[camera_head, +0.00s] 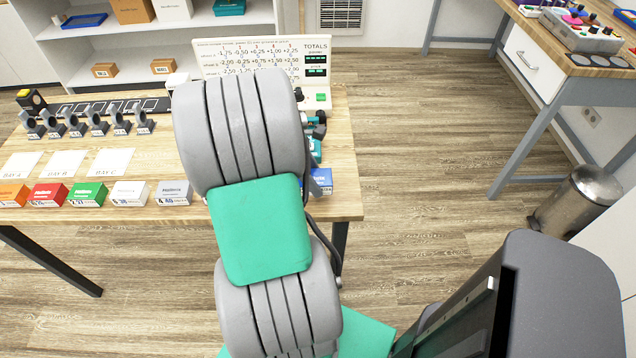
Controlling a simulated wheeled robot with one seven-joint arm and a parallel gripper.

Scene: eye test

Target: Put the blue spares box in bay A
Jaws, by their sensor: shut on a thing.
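The blue spares box (322,179) is at the right front edge of the wooden table, partly hidden behind my arm. My gripper (313,184) is at this box and shut on it; my arm hides most of the gripper. I cannot tell whether the box touches the table. Bay A (20,165) is the leftmost of three white sheets at the left of the table, and it looks empty. The bay B sheet (66,164) and the bay C sheet (111,162) lie to its right and look bare.
A front row holds an orange box (11,195), red box (48,195), green box (87,195), white box (129,194) and grey box (174,193). Several grey holders (98,126) stand behind the sheets. A totals board (315,75) stands at the back. My arm hides the table's middle.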

